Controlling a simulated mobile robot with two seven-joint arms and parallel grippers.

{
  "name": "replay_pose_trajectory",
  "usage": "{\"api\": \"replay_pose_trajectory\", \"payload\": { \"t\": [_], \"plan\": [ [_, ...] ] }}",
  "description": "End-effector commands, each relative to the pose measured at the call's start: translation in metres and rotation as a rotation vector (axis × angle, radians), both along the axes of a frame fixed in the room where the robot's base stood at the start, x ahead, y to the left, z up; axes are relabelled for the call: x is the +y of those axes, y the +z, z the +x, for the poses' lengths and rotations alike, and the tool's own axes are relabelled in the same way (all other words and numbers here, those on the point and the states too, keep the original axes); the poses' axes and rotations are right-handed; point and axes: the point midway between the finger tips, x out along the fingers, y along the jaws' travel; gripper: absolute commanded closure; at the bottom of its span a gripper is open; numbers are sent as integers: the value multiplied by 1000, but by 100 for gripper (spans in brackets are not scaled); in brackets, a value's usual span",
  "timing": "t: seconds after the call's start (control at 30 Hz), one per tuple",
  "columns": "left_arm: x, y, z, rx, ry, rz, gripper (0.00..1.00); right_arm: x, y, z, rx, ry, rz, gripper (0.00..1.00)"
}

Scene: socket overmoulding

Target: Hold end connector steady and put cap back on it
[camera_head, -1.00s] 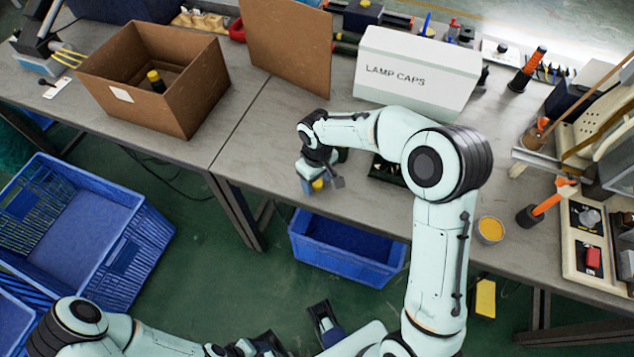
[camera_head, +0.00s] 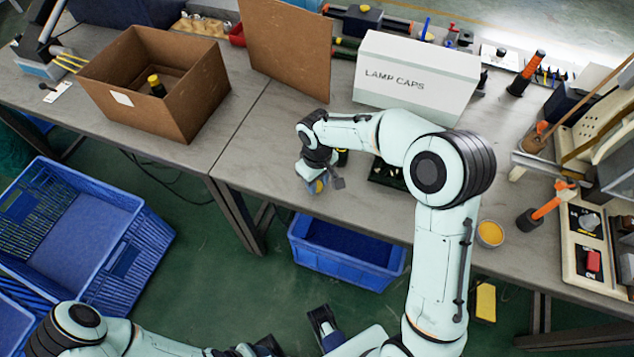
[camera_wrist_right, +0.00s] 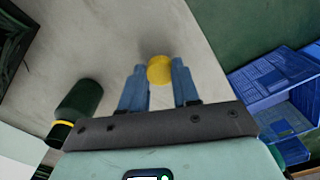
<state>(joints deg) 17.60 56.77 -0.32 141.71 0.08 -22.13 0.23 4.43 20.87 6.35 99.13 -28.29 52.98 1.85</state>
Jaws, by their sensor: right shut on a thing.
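My right gripper (camera_head: 318,186) is over the table near its front edge. In the right wrist view, its two blue fingers (camera_wrist_right: 160,88) are shut on a yellow cap (camera_wrist_right: 160,70), gripped between the tips. A dark green end connector (camera_wrist_right: 80,105) with a yellow band near one end is to the left of the fingers, apart from the cap. In the head view, the connector is mostly hidden beside my right wrist. My left arm comes in at the bottom left; its gripper is partly cut off at the bottom edge, so its opening is unclear.
A white LAMP CAPS box (camera_head: 415,80) stands behind my right arm. A cardboard box (camera_head: 130,105) holding a yellow-topped dark part (camera_head: 156,86) stands left. A dark tray (camera_head: 385,172) and yellow-filled cup (camera_head: 490,233) are right. Blue crates (camera_head: 350,262) are below the table.

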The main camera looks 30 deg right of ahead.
Motion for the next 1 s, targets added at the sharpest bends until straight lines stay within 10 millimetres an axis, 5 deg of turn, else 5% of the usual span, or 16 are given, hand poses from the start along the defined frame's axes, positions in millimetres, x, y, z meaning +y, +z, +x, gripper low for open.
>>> {"api": "replay_pose_trajectory", "payload": {
  "t": [0.6, 1.0],
  "plan": [
    [0, 22, 6, -7, 0, 0, 40, 1, 155, 1, -6, 1, 0, 97],
    [0, 28, 8, -9, 0, 0, 40, 0, 189, 0, -1, 2, 1, 97]
  ]
}}
